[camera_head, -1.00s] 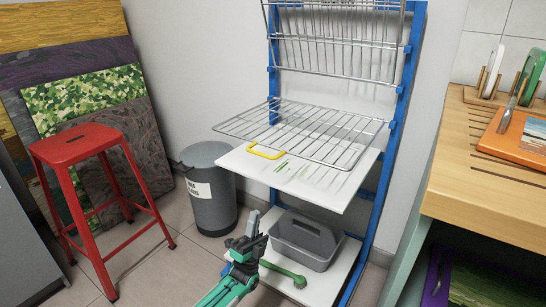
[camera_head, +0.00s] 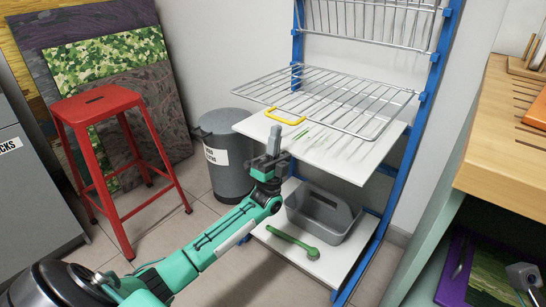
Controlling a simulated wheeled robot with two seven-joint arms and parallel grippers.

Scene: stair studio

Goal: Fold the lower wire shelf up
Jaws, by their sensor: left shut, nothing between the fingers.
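The lower wire shelf (camera_head: 335,95) sticks out flat from the blue rack frame (camera_head: 411,130), above a white board. A yellow handle (camera_head: 285,116) sits at its front edge. My left gripper (camera_head: 274,140) is shut and empty, pointing up. In the picture it shows just below the yellow handle, in front of the white board's left edge, and it looks apart from the handle. Another wire shelf (camera_head: 375,25) stands folded up against the rack above.
A white board (camera_head: 340,150) lies under the wire shelf. A grey caddy (camera_head: 322,215) and a green brush (camera_head: 290,241) are on the bottom board. A grey bin (camera_head: 222,170) and red stool (camera_head: 100,105) stand left. A wooden counter (camera_head: 500,130) is at right.

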